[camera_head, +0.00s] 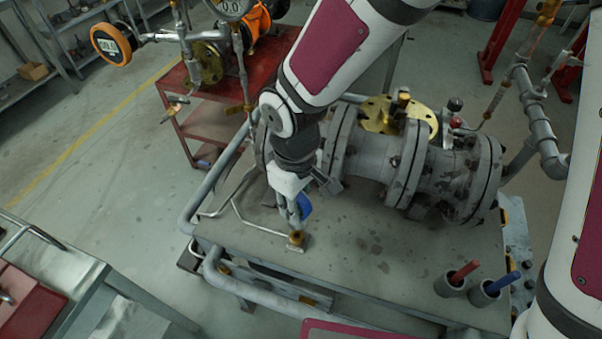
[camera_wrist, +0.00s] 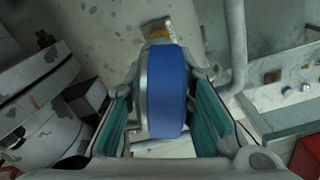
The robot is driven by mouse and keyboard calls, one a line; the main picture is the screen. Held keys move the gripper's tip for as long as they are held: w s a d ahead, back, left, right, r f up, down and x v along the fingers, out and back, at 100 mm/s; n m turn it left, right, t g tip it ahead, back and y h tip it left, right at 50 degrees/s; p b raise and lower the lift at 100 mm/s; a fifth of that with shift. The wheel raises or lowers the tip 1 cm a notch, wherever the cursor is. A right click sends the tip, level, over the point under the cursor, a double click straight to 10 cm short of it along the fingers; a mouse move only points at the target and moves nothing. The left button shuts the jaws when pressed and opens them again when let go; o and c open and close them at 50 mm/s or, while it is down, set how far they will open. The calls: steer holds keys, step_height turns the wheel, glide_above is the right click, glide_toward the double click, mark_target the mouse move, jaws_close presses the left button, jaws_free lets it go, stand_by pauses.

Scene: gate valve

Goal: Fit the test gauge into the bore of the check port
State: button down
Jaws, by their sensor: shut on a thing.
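The test gauge is a round blue body with a silver rim; it shows in the head view (camera_head: 305,207) and large in the wrist view (camera_wrist: 168,92). My gripper (camera_head: 291,206) is shut on it, with a teal-padded finger on each side in the wrist view. The check port (camera_head: 296,238) is a small brass fitting on a pale base plate on the bench top, right below the gauge. In the wrist view the check port (camera_wrist: 160,34) shows just beyond the gauge's far edge, partly hidden by it. I cannot tell whether the gauge's lower end touches or enters the bore.
A large grey flanged valve body (camera_head: 375,155) lies on the bench (camera_head: 370,260), right of my arm. Two cups with a red (camera_head: 463,272) and a blue handle (camera_head: 503,282) stand at the front right. A bent pipe (camera_head: 255,222) rises left of the port. A red cart (camera_head: 205,125) stands behind.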

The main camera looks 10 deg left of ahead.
steer(key=shift+f+b, duration=2.35)
steer(key=shift+f, duration=0.8)
steer(key=shift+f+b, duration=0.9)
steer(key=shift+f, duration=0.3)
stand_by(0.5)
steer(key=c, duration=0.8)
jaws_free()
steer(key=shift+r+p, duration=3.25)
steer(key=shift+r, duration=0.75)
